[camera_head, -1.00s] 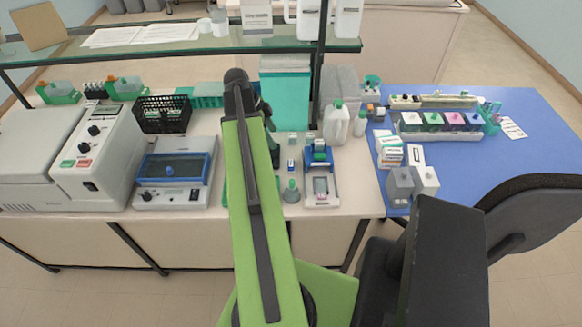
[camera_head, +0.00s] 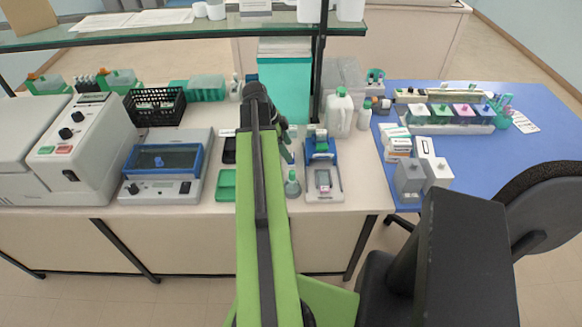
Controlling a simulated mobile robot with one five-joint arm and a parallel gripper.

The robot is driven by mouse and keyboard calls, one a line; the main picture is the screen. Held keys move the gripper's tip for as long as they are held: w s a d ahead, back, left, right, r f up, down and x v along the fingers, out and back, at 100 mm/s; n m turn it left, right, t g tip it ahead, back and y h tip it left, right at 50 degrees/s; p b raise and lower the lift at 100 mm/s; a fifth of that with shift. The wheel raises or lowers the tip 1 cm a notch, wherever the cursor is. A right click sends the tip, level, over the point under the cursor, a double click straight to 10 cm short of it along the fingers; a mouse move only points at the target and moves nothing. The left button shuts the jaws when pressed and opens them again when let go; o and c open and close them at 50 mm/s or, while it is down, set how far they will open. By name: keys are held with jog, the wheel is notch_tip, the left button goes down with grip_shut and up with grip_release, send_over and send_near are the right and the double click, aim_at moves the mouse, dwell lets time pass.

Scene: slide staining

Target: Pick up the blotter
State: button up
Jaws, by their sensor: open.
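My arm reaches up over the bench, and my gripper (camera_head: 289,154) shows partly behind the dark joint at the arm's top. It is open and looks empty, above the bench just left of a blue-and-white device (camera_head: 322,151). I cannot tell for sure which thing is the blotter. A small grey-green knobbed object (camera_head: 292,186) stands on the bench below my gripper, apart from it. A green tray (camera_head: 226,184) and a small black tray (camera_head: 229,151) lie to the left of my arm. My arm hides part of the bench between.
A white instrument with a blue-framed window (camera_head: 165,162) stands left. A white jug (camera_head: 339,112) stands behind to the right. A glass shelf (camera_head: 180,33) spans the back. The blue table (camera_head: 520,165) at right holds colored jars (camera_head: 450,117) and grey boxes. A black chair (camera_head: 550,205) is at right.

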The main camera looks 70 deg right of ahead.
jog(key=b+x, duration=0.5)
jog(key=shift+f, duration=0.2)
jog(key=shift+r, duration=0.2)
jog(key=c, duration=1.2)
notch_tip(320, 180, up, 17)
jog(key=p, duration=1.8)
notch_tip(320, 180, down, 12)
jog(key=b, duration=1.3)
jog(key=shift+f, duration=0.15)
